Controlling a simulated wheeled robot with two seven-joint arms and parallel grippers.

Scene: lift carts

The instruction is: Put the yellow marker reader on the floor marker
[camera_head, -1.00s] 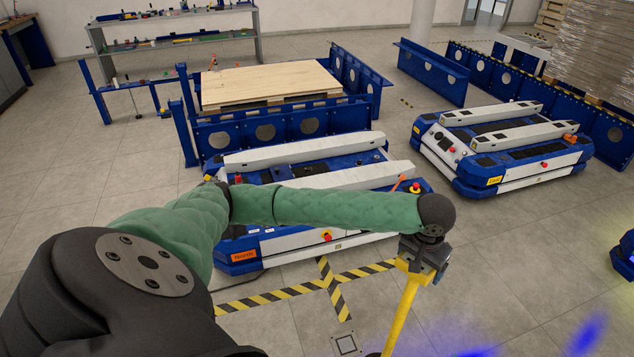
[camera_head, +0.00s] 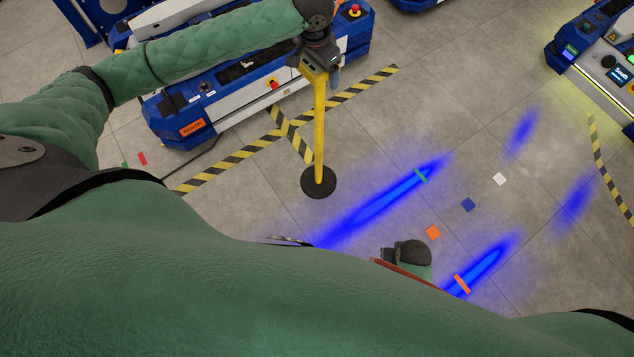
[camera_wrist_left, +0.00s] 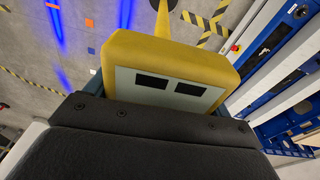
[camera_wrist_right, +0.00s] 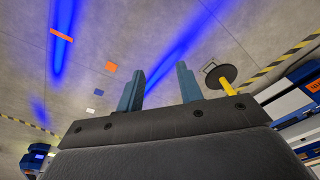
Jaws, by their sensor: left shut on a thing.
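The yellow marker reader (camera_head: 319,130) is a pole with a round black foot (camera_head: 318,182), roughly upright near the striped tape. My left gripper (camera_head: 318,62) is shut on its top; the left wrist view shows the yellow head (camera_wrist_left: 175,60) with two dark windows between the fingers. I cannot tell whether the foot touches the floor. My right gripper (camera_wrist_right: 160,88) is open and empty.
A blue and white lift cart (camera_head: 250,85) stands behind the reader, with yellow-black tape (camera_head: 235,157) before it. Another cart (camera_head: 600,65) stands at the right. Orange (camera_head: 433,232), blue (camera_head: 468,204) and white (camera_head: 499,178) squares lie on open floor with blue light streaks.

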